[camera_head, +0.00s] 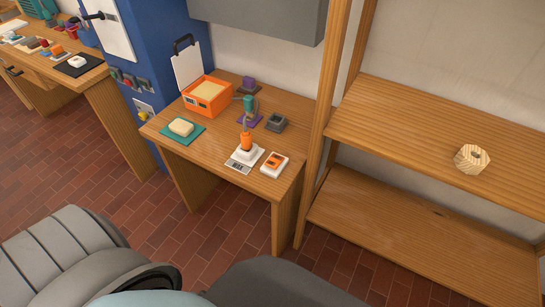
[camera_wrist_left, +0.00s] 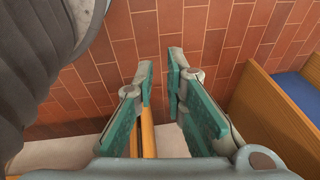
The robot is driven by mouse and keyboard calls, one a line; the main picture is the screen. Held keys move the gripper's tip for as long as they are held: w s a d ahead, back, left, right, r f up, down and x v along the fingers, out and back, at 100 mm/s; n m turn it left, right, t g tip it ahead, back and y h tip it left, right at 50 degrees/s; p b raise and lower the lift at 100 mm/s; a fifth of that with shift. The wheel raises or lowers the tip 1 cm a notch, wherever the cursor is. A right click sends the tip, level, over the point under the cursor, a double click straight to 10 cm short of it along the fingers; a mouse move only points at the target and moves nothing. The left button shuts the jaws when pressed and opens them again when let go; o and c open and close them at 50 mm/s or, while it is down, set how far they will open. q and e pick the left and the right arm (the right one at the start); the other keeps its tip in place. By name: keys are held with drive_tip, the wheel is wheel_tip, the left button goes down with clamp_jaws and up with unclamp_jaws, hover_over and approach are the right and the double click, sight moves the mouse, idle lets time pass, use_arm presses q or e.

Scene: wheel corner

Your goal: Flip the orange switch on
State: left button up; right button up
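A small white box with an orange top (camera_head: 274,164), which looks like the orange switch, lies near the front right corner of the small wooden table (camera_head: 205,160) in the head view. It is too small to tell which way it is set. My left gripper (camera_wrist_left: 160,75) is open and empty in the left wrist view, with teal fingers apart above the brick floor. It is away from the switch, which does not show in that view. Neither gripper shows in the head view.
An orange open box (camera_head: 207,97) and a soap-like block (camera_head: 181,127) are farther left. Wooden shelves (camera_head: 430,125) stand right. Brick floor (camera_head: 165,225) is clear in front.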

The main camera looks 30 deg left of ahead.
use_arm(q)
drive_tip(key=w+a+r+t, duration=0.1)
drive_tip(key=w+r, duration=0.1)
drive_tip(key=w, duration=0.2)
drive_tip(key=w+a+r+t+p, duration=0.1)
drive_tip(key=w+r, duration=0.2)
drive_tip(key=w, duration=0.1)
drive_tip(key=w+a+r+t, duration=0.1)
drive_tip(key=w+r, duration=0.2)
drive_tip(key=w, duration=0.1)
drive_tip(key=shift+w+a+r+p, duration=0.2)
drive_tip(key=shift+w+p, duration=0.05)
drive_tip(key=shift+p, duration=0.1)
clamp_jaws()
drive_tip(key=w+d+r+t, duration=0.1)
drive_tip(key=w+r+t, duration=0.1)
drive_tip(key=w+r, duration=0.4)
drive_tip(key=w+d+r+t+p, duration=0.1)
drive_tip(key=w+r+t, duration=0.2)
drive_tip(key=w+r, duration=0.4)
drive_tip(key=w+d+r+t+h+p, duration=0.1)
drive_tip(key=w+r+t, duration=0.2)
drive_tip(key=r, duration=1.4)
drive_tip(key=w, duration=0.4)
drive_tip(key=shift+w+d+r+n, duration=0.15)
drive_tip(key=shift+w+d+n, duration=0.05)
drive_tip(key=shift+d+n, duration=0.2)
drive_tip(key=shift+a, duration=0.1)
